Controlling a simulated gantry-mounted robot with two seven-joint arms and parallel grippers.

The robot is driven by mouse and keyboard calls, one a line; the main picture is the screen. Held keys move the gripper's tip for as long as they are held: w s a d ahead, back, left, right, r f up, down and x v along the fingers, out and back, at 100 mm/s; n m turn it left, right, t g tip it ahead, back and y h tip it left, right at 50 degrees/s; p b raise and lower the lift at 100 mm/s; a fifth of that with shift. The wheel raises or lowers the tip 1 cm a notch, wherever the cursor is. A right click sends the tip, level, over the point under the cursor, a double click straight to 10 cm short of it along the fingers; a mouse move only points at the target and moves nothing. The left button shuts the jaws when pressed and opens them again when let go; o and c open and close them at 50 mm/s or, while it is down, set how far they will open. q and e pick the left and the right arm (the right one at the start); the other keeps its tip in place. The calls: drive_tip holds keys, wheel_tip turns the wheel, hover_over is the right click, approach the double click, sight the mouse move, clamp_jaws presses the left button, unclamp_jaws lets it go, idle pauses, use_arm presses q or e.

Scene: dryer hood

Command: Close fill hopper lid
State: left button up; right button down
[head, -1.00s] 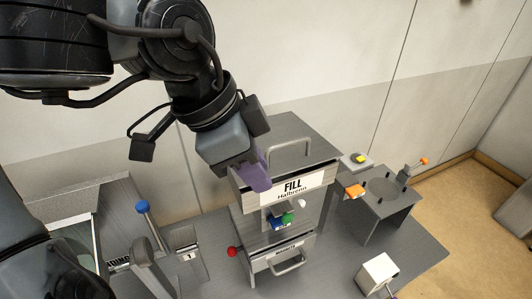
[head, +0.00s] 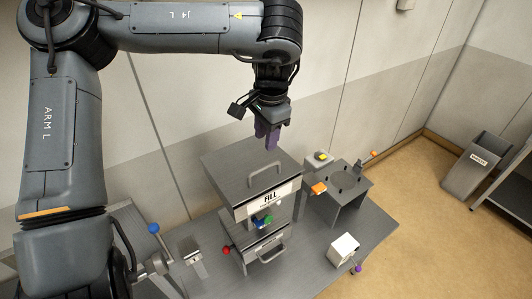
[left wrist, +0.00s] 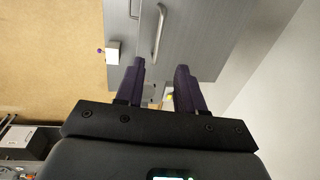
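The fill hopper (head: 262,212) is a grey box with a white FILL label, standing on the grey bench. Its flat grey lid (head: 232,168) lies on top, with a dark seam above the label; I cannot tell whether it is fully down. The lid carries a bar handle (head: 265,172), which also shows in the left wrist view (left wrist: 159,32). My left gripper (head: 267,138) is above and behind the lid's far edge, apart from the handle. In the left wrist view its two purple fingers (left wrist: 162,80) are spread with nothing between them. My right gripper is out of view.
A drawer (head: 265,247) with a handle sits below the hopper. A blue-knobbed lever (head: 153,229) and red knob (head: 226,250) are at left. A white box (head: 343,247) stands in front at right, and a grey stand (head: 345,190) is behind it. A wall closes the back.

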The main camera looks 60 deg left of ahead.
sight(263, 168)
use_arm(q)
drive_tip(key=f+p, duration=0.1)
drive_tip(key=f, duration=0.2)
drive_tip(key=f+p, duration=0.1)
drive_tip(key=f, duration=0.3)
drive_tip(key=a+f+p, duration=0.1)
drive_tip(key=f, duration=0.2)
drive_tip(key=shift+s+a+f, duration=0.1)
drive_tip(key=shift+f, duration=0.1)
clamp_jaws()
